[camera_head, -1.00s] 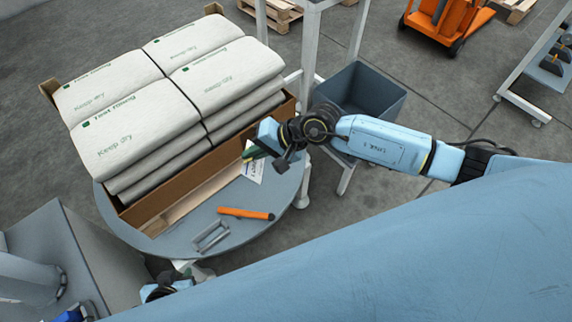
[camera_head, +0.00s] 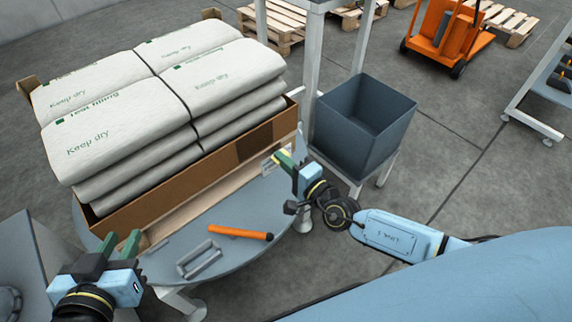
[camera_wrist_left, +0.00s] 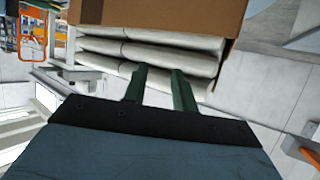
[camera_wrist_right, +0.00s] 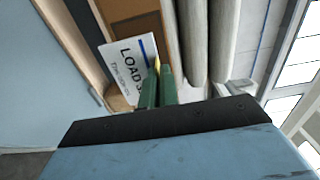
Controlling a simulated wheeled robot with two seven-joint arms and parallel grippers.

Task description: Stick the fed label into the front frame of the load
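The load (camera_head: 120,130) is stacked white sacks in a brown cardboard tray (camera_head: 165,187), on the round grey table at left. A darker brown rectangle (camera_head: 255,144) shows on the tray's front wall; I cannot tell whether it is the frame. My right gripper (camera_head: 283,160) is at the tray's front right end, its green fingers close together. In the right wrist view they are shut on the edge of a white label (camera_wrist_right: 128,68) printed "LOAD", seen beside the tray wall. My left gripper (camera_head: 118,243) is open and empty near the tray's front left corner; its fingers are apart in the left wrist view (camera_wrist_left: 160,85).
An orange-handled tool (camera_head: 240,232) and a grey metal bracket (camera_head: 198,259) lie on the round table (camera_head: 262,205) in front of the tray. A dark bin (camera_head: 365,125) stands at right on a stand, beside a grey post (camera_head: 308,70). An orange truck (camera_head: 445,38) is far back.

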